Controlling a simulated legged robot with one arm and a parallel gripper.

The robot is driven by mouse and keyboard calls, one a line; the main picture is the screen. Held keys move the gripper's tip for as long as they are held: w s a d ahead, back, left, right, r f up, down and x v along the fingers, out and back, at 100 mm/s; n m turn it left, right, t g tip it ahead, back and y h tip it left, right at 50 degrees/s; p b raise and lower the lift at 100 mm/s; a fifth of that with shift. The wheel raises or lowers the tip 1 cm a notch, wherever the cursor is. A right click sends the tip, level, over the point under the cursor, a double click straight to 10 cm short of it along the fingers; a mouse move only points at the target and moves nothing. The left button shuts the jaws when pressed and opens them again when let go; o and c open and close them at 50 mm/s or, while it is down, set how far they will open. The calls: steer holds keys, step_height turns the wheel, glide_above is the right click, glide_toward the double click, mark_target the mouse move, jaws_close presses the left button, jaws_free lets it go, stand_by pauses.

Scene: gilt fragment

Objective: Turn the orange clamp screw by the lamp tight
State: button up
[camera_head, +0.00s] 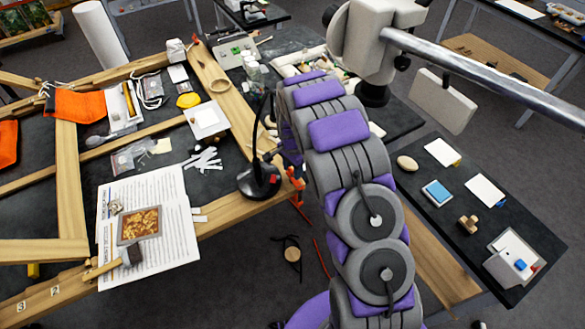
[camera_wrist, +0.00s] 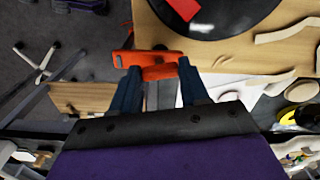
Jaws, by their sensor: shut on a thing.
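The orange clamp screw (camera_wrist: 158,72) shows in the wrist view between my fingertips, below the wooden table edge. My gripper (camera_wrist: 155,75) is shut on it, one dark blue finger on each side. In the head view the orange clamp (camera_head: 297,184) sits at the wooden edge, right of the lamp. My gripper there is mostly hidden behind my arm. The black lamp (camera_head: 260,181) stands on the edge with a round base and a red button. Its base (camera_wrist: 225,18) also shows at the top of the wrist view. How tight the screw is cannot be seen.
White strips (camera_head: 204,160) and printed sheets (camera_head: 150,225) lie left of the lamp. A dark side table (camera_head: 470,270) with small items stands at the right. Grey floor is below the clamp.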

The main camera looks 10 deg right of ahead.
mark_target(292, 170)
steer(key=shift+w+r, duration=0.1)
steer(key=shift+w, duration=0.05)
stand_by(0.3)
steer(key=o, duration=0.9)
steer(key=shift+o, duration=0.8)
step_height(292, 170, up, 17)
steer(key=shift+a, duration=0.1)
